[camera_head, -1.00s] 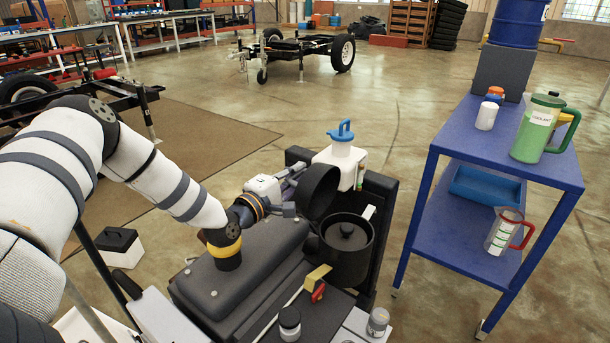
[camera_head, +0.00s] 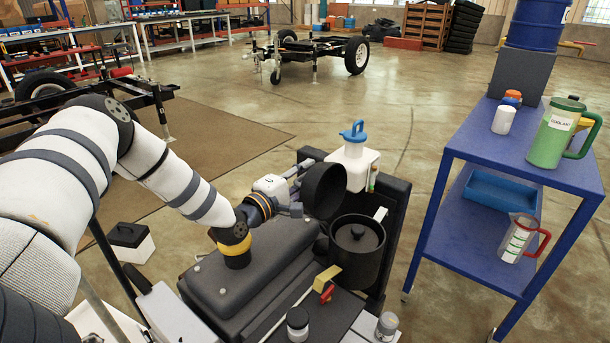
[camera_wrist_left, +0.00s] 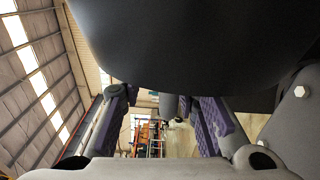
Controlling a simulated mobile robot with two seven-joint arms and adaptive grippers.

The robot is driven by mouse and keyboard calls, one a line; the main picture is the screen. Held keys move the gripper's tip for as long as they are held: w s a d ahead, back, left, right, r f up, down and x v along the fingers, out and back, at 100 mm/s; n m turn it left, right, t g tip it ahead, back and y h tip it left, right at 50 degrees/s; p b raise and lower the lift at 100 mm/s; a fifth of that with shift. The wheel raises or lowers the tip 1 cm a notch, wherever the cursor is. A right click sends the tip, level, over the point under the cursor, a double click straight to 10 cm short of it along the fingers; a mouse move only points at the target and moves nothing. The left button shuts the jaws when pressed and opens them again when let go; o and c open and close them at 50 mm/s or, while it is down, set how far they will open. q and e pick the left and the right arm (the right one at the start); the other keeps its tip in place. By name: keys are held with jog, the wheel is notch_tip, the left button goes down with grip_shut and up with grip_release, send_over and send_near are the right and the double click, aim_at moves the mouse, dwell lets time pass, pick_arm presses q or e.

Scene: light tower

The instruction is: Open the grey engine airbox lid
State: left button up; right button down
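The grey airbox (camera_head: 347,275) is a dark round pot with a round knob inside, to the right of the engine cover. Its round lid (camera_head: 325,190) stands tilted up at the pot's left rear side, and the opening is exposed. My left gripper (camera_head: 296,190) is just left of the lid, close against its outer side; contact is unclear. In the left wrist view the dark curved lid (camera_wrist_left: 200,45) fills the top, and the purple-padded fingers of my left gripper (camera_wrist_left: 165,115) are spread apart with nothing between the tips. My right gripper is out of view.
The engine cover (camera_head: 240,285) lies below my left arm. A white reservoir with a blue cap (camera_head: 354,155) stands behind the pot. Yellow and red handles (camera_head: 326,280) and small jars (camera_head: 298,322) sit in front. A blue cart (camera_head: 470,215) with jugs stands right, across clear floor.

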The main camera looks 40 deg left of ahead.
pick_arm(q)
jog(key=shift+f, duration=0.1)
jog(key=shift+s, duration=0.4)
jog(key=s, duration=0.6)
jog(key=shift+s+d, duration=0.2)
jog(key=shift+s, duration=0.2)
